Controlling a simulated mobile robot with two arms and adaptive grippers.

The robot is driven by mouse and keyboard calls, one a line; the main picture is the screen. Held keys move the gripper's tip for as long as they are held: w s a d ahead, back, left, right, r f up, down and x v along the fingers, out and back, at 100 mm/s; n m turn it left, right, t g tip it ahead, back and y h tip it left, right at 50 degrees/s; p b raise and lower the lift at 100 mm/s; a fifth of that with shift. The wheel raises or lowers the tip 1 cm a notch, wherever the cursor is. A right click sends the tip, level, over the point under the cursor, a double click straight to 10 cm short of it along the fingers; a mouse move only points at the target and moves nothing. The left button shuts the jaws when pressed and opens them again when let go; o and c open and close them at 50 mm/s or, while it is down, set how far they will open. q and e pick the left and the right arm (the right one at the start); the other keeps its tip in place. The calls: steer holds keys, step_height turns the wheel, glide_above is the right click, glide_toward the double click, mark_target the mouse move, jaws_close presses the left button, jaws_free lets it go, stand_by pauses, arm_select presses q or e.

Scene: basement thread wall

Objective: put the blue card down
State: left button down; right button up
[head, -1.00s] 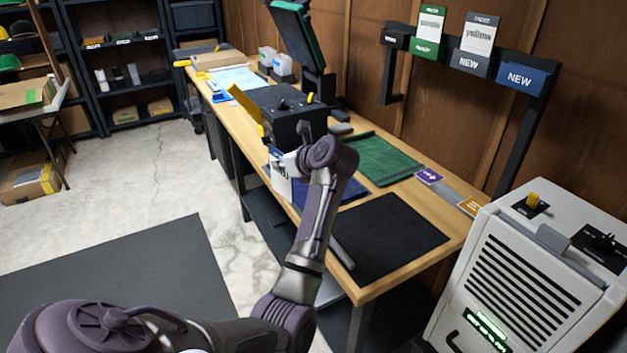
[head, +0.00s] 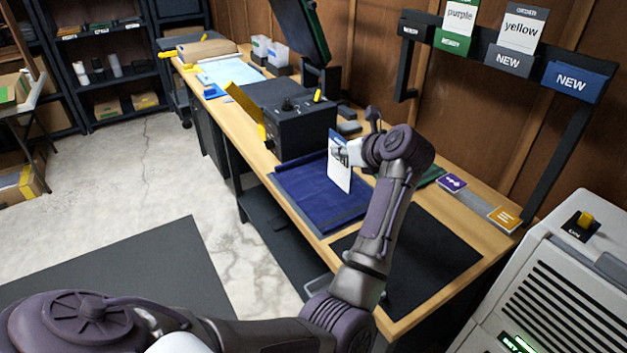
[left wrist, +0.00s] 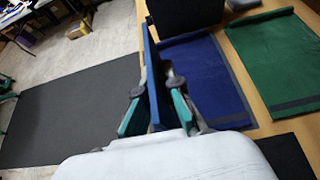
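My left gripper (head: 350,153) is shut on the blue card (head: 340,172), a white card with a blue top band. It holds the card upright above the blue mat (head: 298,198) on the workbench; a touch with the mat cannot be made out. In the left wrist view the card (left wrist: 153,85) stands edge-on between the teal finger pads, and the blue mat (left wrist: 212,80) lies right of it. The blue NEW pocket (head: 573,82) on the wall rack shows no card standing in it. My right gripper is not in view.
A black mat (head: 440,250) lies at the bench's near end, partly behind my arm. A green mat (left wrist: 275,65) lies beyond the blue one. A black press (head: 298,128) stands left of the card. A grey machine (head: 545,290) is at right.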

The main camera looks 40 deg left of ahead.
arm_select(q)
steer(key=s+a+f+b, duration=0.4)
steer(key=a+f, duration=0.6)
steer(key=f, duration=0.1)
steer(key=shift+s+a, duration=0.15)
steer(key=shift+a, duration=0.15)
steer(key=c, duration=1.3)
jaws_free()
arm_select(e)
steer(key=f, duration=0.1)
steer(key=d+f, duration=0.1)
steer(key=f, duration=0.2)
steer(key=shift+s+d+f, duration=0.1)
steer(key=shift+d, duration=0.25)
